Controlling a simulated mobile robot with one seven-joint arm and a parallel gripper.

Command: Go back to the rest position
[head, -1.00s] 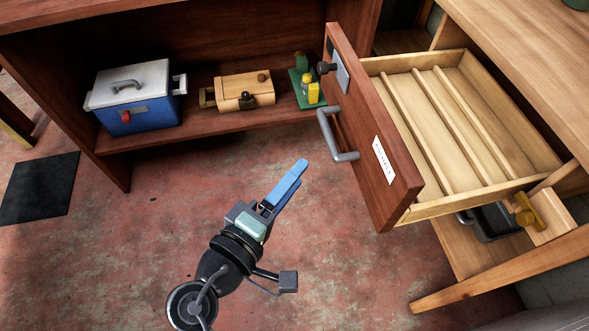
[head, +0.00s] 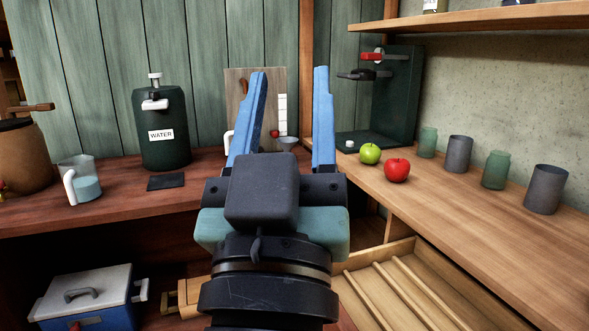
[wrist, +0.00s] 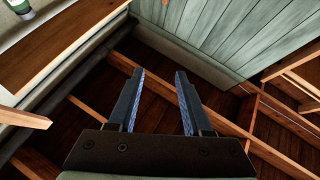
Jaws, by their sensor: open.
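My gripper (head: 287,120) is raised in the middle of the head view, with its two blue fingers apart and pointing up. Nothing is between the fingers; what shows there is the counter and wall behind. In the wrist view my gripper (wrist: 158,100) is also open and empty, facing the wooden joists (wrist: 85,108) and the green plank wall (wrist: 235,35).
The open drawer (head: 400,290) stands below right of my gripper. A green apple (head: 370,153), a red apple (head: 397,170) and several cups are on the right counter. A water dispenser (head: 162,125) and a pitcher (head: 80,182) are on the left counter. A cooler (head: 85,297) is below.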

